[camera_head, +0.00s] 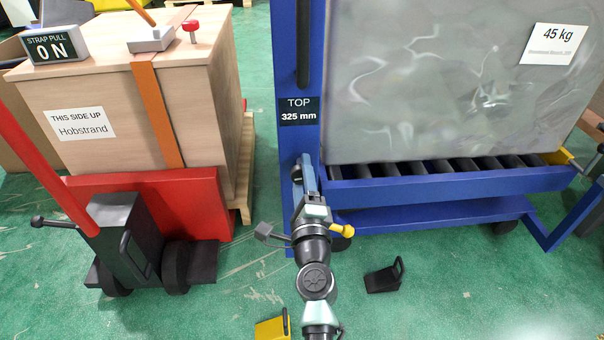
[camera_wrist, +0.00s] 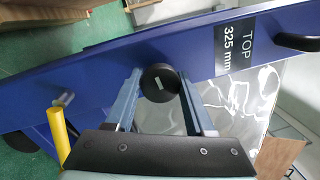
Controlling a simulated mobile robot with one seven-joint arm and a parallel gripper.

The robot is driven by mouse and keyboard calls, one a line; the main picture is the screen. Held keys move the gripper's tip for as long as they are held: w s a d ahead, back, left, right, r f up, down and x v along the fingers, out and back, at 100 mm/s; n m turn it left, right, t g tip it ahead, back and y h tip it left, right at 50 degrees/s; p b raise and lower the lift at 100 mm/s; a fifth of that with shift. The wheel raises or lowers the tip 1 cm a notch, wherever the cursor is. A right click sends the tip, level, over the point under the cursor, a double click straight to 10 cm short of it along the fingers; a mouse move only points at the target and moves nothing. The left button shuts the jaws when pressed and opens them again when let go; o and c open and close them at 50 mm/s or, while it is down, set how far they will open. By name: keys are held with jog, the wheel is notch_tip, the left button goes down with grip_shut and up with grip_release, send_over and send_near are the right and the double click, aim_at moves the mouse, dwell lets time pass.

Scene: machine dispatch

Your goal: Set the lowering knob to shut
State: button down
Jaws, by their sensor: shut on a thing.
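The lowering knob (camera_wrist: 158,83) is a round black knob with a short pale mark on its face, set on the blue post (camera_wrist: 100,72) of the lift. My gripper (camera_wrist: 160,90) has one blue-grey finger on each side of it and is shut on it. In the head view my gripper (camera_head: 304,178) is at the lower part of the post, under the "TOP 325 mm" label (camera_head: 298,111). The knob is mostly hidden there by the fingers. I see no shut or open wording beside the knob.
The lift's roller platform (camera_head: 450,183) carries a large grey block (camera_head: 430,80) marked 45 kg. A red pallet truck (camera_head: 150,205) with a wooden crate (camera_head: 105,95) stands at the left. A black wedge (camera_head: 383,279) and a yellow one (camera_head: 270,328) lie on the green floor.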

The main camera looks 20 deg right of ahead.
jog(key=shift+m, duration=1)
jog(key=shift+c, duration=1.4)
grip_release()
jog(key=v, duration=1.3)
jog(key=shift+p, duration=0.3)
